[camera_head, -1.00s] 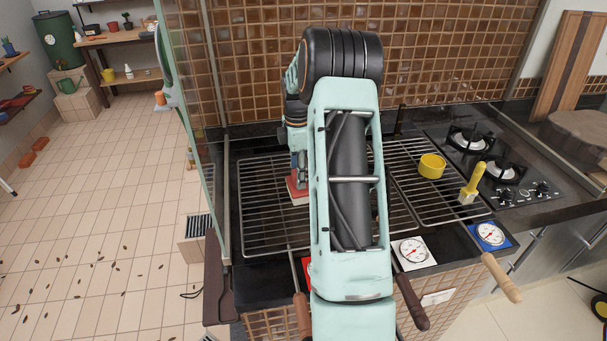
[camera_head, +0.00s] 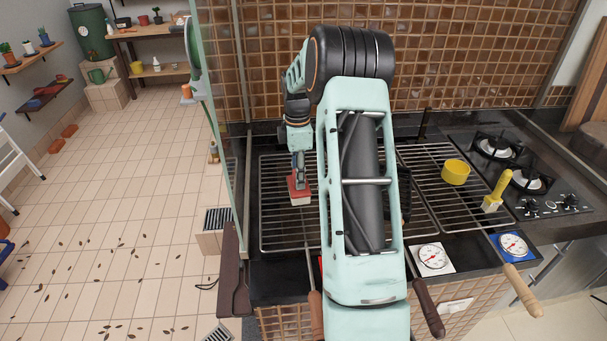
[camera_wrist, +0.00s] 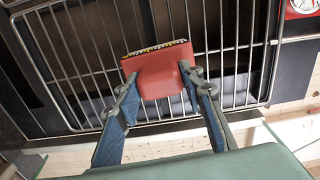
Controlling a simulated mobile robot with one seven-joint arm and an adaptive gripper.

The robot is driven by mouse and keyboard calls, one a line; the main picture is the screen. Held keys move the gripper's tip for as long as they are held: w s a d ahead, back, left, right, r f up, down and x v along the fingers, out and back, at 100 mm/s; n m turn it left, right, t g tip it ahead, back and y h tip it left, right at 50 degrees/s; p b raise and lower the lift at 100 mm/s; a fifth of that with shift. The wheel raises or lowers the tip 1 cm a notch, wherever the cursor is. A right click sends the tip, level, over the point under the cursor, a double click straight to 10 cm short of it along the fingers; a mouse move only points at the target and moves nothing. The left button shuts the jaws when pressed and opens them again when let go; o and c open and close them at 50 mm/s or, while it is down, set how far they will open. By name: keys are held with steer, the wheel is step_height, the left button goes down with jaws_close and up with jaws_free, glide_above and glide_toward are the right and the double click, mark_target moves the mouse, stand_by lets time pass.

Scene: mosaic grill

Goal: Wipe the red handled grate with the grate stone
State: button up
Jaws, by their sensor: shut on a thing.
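The grate stone is a red block with a pale underside (camera_head: 300,197), also in the wrist view (camera_wrist: 160,72). My gripper (camera_head: 299,178) is shut on it, with one finger on each side in the wrist view (camera_wrist: 163,82). A reddish-brown handle (camera_head: 315,314) extends from this grate toward the front. My arm hides the grate's right part.
Another grate (camera_head: 425,190) to the right carries a yellow cup (camera_head: 455,172) and a yellow-handled brush (camera_head: 497,192). Dials (camera_head: 433,258) line the front. A glass panel (camera_head: 222,130) stands left of the grill, and a tiled wall (camera_head: 450,60) behind.

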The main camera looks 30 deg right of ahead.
steer(key=shift+w+a+r, duration=0.1)
steer(key=shift+w+a, duration=0.4)
steer(key=shift+a, duration=0.7)
steer(key=shift+w+a+f, duration=0.1)
steer(key=shift+w+a, duration=0.35)
steer(key=shift+a, duration=0.7)
steer(key=shift+w+a+r, duration=0.1)
steer(key=shift+w+a, duration=0.4)
steer(key=shift+a, duration=0.7)
steer(key=shift+r, duration=0.1)
steer(key=shift+r, duration=2.9)
step_height(320, 180, up, 3)
steer(key=shift+d, duration=0.1)
